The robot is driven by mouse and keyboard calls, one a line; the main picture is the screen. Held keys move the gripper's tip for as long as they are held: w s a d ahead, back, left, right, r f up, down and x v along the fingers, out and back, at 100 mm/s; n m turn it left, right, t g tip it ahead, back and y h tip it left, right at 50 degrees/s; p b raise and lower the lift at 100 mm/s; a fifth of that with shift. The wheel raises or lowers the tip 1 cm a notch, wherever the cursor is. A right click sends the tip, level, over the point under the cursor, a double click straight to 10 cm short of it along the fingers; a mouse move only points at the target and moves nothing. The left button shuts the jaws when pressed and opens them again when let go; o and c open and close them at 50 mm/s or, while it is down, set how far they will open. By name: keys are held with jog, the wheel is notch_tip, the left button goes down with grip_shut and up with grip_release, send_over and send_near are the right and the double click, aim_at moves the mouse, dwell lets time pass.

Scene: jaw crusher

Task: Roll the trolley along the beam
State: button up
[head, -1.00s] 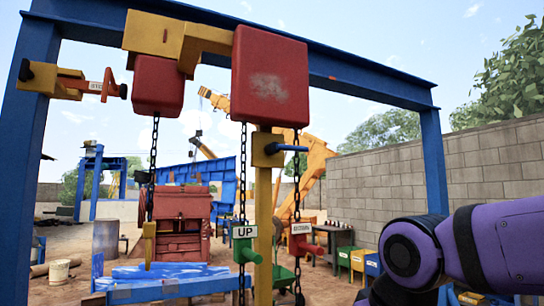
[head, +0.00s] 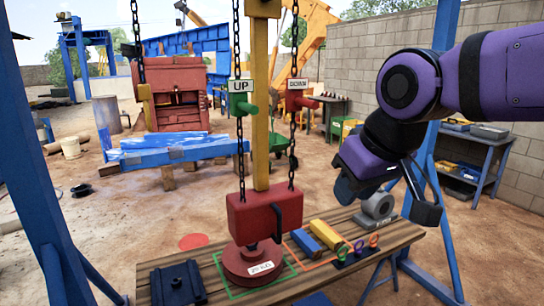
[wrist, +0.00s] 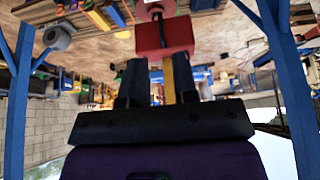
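The trolley and the overhead beam are out of the head view now. A yellow post (head: 261,120) hangs down the middle, flanked by black chains. A green UP handle (head: 243,104) and a red handle (head: 299,101) sit beside it. At the bottom a red hook block (head: 265,215) is over a round red weight (head: 252,263). My gripper (head: 388,200) is to the right of the post, apart from it and empty. In the wrist view, which is upside down, its two dark fingers (wrist: 158,85) stand apart, with the yellow post beyond them.
A wooden bench (head: 330,282) below carries a dark blue block (head: 177,284), yellow and blue bars, coloured rings and a grey part (head: 378,206). Blue frame legs (head: 42,165) stand left and right. A shelf (head: 480,158) is by the wall.

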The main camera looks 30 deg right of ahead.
jog(key=w+a+f+m+g+y, duration=0.2)
jog(key=w+f+m+g+y, duration=0.25)
jog(key=w+f, duration=0.3)
jog(key=m+t+y, duration=0.9)
jog(key=m+y, duration=0.2)
jog(key=m, duration=0.9)
send_near(273, 225)
jog(key=s+a+r, duration=0.1)
jog(key=s+r, duration=0.2)
jog(key=s, duration=0.1)
jog(key=shift+h, duration=0.25)
jog(key=x, duration=1)
jog(key=shift+w+a, duration=0.2)
jog(key=shift+a, duration=0.15)
grip_shut()
